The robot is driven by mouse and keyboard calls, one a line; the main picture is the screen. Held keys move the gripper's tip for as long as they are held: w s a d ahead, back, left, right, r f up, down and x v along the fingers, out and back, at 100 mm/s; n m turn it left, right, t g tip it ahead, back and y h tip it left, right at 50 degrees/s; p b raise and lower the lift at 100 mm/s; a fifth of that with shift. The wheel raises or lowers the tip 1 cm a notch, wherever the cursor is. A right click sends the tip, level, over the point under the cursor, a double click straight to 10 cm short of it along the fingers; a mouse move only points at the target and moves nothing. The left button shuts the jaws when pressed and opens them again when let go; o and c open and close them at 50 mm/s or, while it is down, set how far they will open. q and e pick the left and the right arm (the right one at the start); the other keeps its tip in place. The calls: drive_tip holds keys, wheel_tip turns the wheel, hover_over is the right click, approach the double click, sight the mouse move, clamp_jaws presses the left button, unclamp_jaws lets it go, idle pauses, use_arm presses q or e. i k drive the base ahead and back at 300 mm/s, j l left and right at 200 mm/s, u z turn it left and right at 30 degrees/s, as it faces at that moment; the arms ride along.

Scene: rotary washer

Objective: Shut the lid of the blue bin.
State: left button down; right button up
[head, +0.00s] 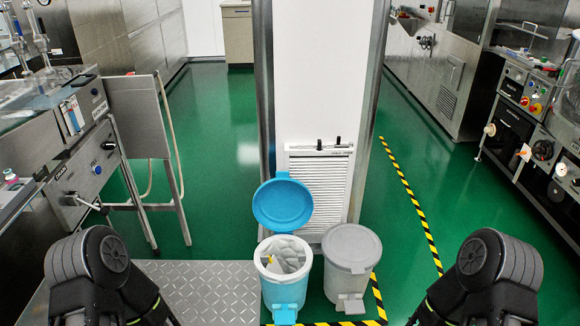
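The blue bin (286,291) stands on the floor in the lower middle of the head view. Its round blue lid (282,204) is up, tilted back behind the white rim against the pillar side. Crumpled white and grey waste with a bit of yellow shows inside the bin. A blue pedal shows at its front bottom. My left arm is at the lower left and my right arm at the lower right, both apart from the bin. Neither gripper's fingers show in the picture.
A grey bin (346,283) with its lid shut stands just right of the blue bin. A white pillar (322,75) with a vent (319,190) rises behind both. Lab machines line both sides. A metal plate (205,290) lies left; yellow-black tape (410,205) marks the green floor.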

sight(283, 203)
drive_tip(key=i+j+z, duration=0.1)
drive_tip(key=z, duration=0.35)
drive_tip(key=i+j+z, duration=0.1)
drive_tip(key=z, duration=0.35)
drive_tip(key=j+z, duration=0.2)
drive_tip(key=z, duration=0.25)
drive_tip(key=i+j+z, duration=0.2)
drive_tip(key=j+z, duration=0.15)
drive_tip(key=j, duration=0.7)
drive_tip(key=j+z, duration=0.3)
drive_tip(key=j, duration=1.3)
